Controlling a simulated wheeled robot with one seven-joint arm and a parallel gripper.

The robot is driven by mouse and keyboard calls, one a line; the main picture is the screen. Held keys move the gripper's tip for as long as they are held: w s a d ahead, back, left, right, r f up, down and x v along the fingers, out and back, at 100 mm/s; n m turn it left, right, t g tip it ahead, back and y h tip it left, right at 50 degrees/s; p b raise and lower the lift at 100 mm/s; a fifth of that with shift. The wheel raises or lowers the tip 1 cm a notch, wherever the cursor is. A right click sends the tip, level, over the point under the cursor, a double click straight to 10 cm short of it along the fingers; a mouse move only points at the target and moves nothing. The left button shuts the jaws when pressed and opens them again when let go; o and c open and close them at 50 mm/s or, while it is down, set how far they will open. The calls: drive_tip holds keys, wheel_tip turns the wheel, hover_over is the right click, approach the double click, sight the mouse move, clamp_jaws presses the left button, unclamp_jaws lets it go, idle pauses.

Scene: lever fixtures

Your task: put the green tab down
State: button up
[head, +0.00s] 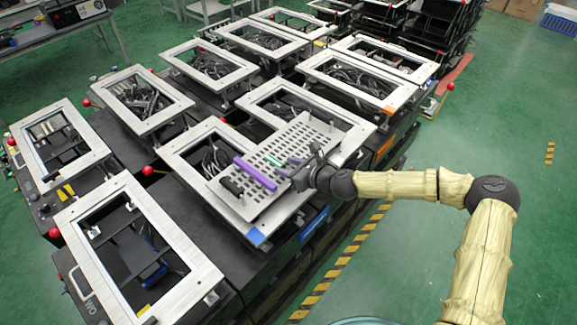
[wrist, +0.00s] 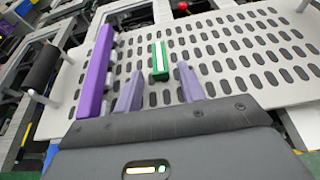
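The green tab (wrist: 159,62), a small piece with a pale strip along it, is on the perforated grey panel in the wrist view. It also shows in the head view as a small green patch (head: 272,160). I cannot tell clearly whether it stands up or lies flat. My gripper (wrist: 158,88) is open, its two pale purple fingers spread apart. The tab appears between and just beyond the fingertips, with no visible contact. In the head view my gripper (head: 287,169) is over the panel, right of the tab.
A long purple bar (wrist: 96,72) stands left of the tab, close to my left finger. A black cylindrical handle (wrist: 42,68) is farther left. The perforated panel (head: 300,140) lies on a framed fixture among several open frames. Green floor (head: 500,130) is clear at right.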

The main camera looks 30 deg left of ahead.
drive_tip(key=shift+d, duration=0.3)
drive_tip(key=b+v, duration=0.4)
drive_tip(key=v, duration=1.2)
drive_tip(key=shift+s+d+r, duration=0.2)
drive_tip(key=shift+s+r, duration=0.1)
drive_tip(key=shift+s, duration=0.1)
drive_tip(key=shift+f, duration=0.1)
